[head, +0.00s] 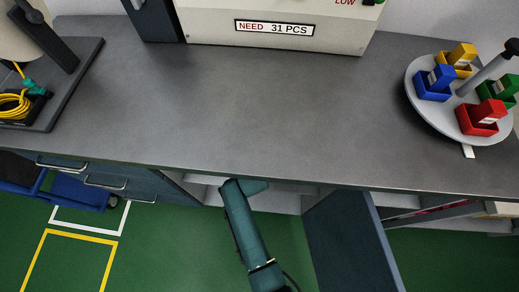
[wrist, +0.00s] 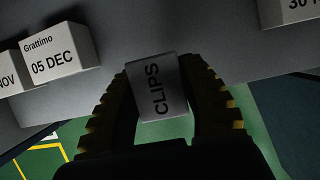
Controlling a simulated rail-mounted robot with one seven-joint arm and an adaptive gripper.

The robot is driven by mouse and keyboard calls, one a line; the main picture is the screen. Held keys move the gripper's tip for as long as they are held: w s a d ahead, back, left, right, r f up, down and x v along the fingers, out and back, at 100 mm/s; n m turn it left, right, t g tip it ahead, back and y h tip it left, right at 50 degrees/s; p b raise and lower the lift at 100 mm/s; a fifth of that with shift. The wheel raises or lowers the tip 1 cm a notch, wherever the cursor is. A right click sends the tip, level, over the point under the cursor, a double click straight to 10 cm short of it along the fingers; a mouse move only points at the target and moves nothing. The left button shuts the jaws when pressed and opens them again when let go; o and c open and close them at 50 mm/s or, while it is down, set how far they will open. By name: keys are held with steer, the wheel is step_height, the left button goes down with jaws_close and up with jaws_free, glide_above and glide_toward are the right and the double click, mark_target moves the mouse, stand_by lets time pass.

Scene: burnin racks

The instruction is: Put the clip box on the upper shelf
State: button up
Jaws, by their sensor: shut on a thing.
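The clip box (wrist: 158,98), a small grey box marked CLIPS, is between the two ribbed fingers of my gripper (wrist: 162,75) in the wrist view. The fingers are shut on its sides. Ahead of it in the wrist view is a grey shelf board (wrist: 190,28); I cannot tell whether it is the upper one, or whether the box touches it. In the head view my gripper and the box are hidden below the worktop, where my arm reaches in. Part of a pale shelf (head: 285,201) shows there in the open cabinet.
A white box marked Grattimo 05 DEC (wrist: 60,58) stands left in the wrist view, with another beside it. A partly cut-off box (wrist: 285,10) is at top right. The open cabinet door (head: 345,240) stands right of my arm. The worktop (head: 280,110) is clear in the middle.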

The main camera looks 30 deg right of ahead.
steer(key=w+d+b, duration=0.2)
steer(key=w, duration=0.1)
steer(key=w+d+b, duration=0.2)
steer(key=w, duration=0.1)
steer(key=w+d+b, duration=0.2)
steer(key=w, duration=0.1)
steer(key=shift+w+f+b, duration=0.25)
steer(key=shift+w+b, duration=0.1)
step_height(320, 180, down, 4)
steer(key=b, duration=0.3)
steer(key=shift+w+r, duration=0.1)
steer(key=shift+r, duration=0.3)
steer(key=shift+f, duration=0.2)
steer(key=o, duration=1.1)
steer(key=shift+r, duration=0.2)
